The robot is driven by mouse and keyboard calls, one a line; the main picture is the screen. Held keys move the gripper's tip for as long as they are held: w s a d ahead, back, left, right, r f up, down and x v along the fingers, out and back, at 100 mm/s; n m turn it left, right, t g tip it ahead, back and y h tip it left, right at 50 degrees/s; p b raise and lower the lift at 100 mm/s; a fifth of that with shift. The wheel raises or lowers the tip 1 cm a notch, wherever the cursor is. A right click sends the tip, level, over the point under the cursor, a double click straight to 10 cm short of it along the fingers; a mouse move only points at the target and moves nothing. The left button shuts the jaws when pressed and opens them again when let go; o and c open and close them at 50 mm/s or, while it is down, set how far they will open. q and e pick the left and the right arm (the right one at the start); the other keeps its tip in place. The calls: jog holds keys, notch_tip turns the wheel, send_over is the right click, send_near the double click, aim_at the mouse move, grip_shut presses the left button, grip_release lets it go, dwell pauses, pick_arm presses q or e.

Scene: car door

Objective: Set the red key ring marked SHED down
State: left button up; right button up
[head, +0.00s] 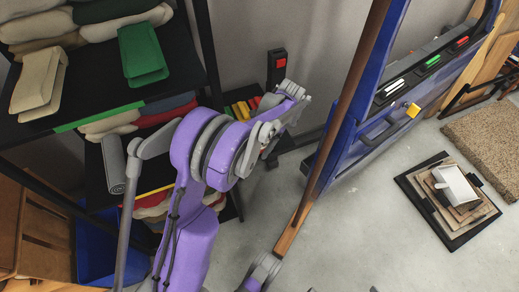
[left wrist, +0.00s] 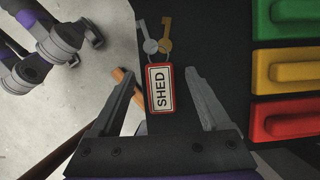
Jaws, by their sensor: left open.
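The red key ring marked SHED (left wrist: 160,90) shows in the left wrist view as a red-framed white tag with a silver key and a brass key at its far end. It appears to lie on a black surface (left wrist: 225,65) near its left edge. My left gripper (left wrist: 158,72) is open, with one finger on each side of the tag and visible gaps between. In the head view my purple left arm reaches up beside the shelf, and its fingertips and the key ring cannot be made out.
Green (left wrist: 285,18), yellow (left wrist: 287,70) and red (left wrist: 287,121) blocks sit close to the right of the key ring. In the head view, a shelf with folded cloths (head: 145,55) stands left and a blue car door (head: 365,110) stands right. Floor is open between mat and door.

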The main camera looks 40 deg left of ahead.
pick_arm(q)
grip_shut()
dwell(0.3)
jog(key=shift+r, duration=0.15)
